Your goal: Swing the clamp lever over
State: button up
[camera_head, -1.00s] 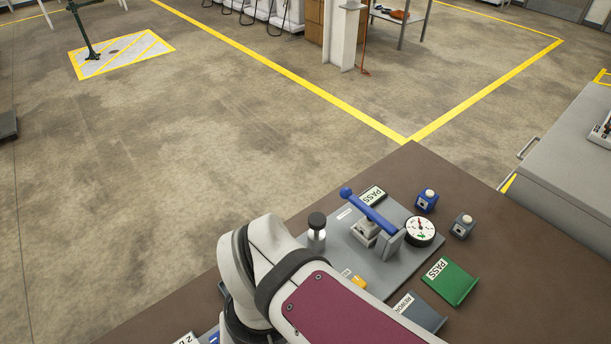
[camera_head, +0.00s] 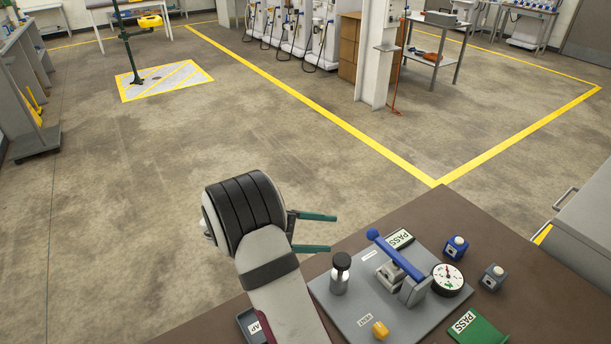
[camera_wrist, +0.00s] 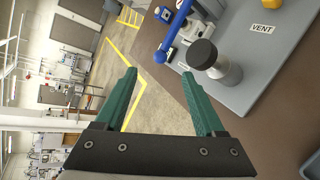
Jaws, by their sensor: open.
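The clamp lever (camera_head: 396,254) is a blue bar with a round knob at its upper left end, on a grey bracket fixed to a grey plate (camera_head: 350,312). It also shows in the wrist view (camera_wrist: 176,27), its knob nearer my gripper. My gripper (camera_head: 325,233) has green fingers, apart and empty, above and to the left of the plate, clear of the lever. A black-capped metal cylinder (camera_head: 340,272) stands on the plate left of the lever.
A round gauge (camera_head: 447,278) is right of the lever. A yellow knob (camera_head: 380,330) sits at the plate's front. Blue (camera_head: 455,248) and grey (camera_head: 493,277) button boxes and a green PASS holder (camera_head: 476,328) are on the brown table (camera_head: 455,208). The floor beyond is open.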

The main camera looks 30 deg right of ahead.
aim_at(393, 254)
jog(key=w+d+f+h, duration=0.1)
jog(key=d+f+h, duration=0.15)
jog(key=f, duration=0.35)
jog(key=shift+n+g, duration=0.3)
jog(key=shift+g, duration=0.1)
jog(key=x, duration=1.6)
jog(key=shift+w, duration=0.2)
grip_shut()
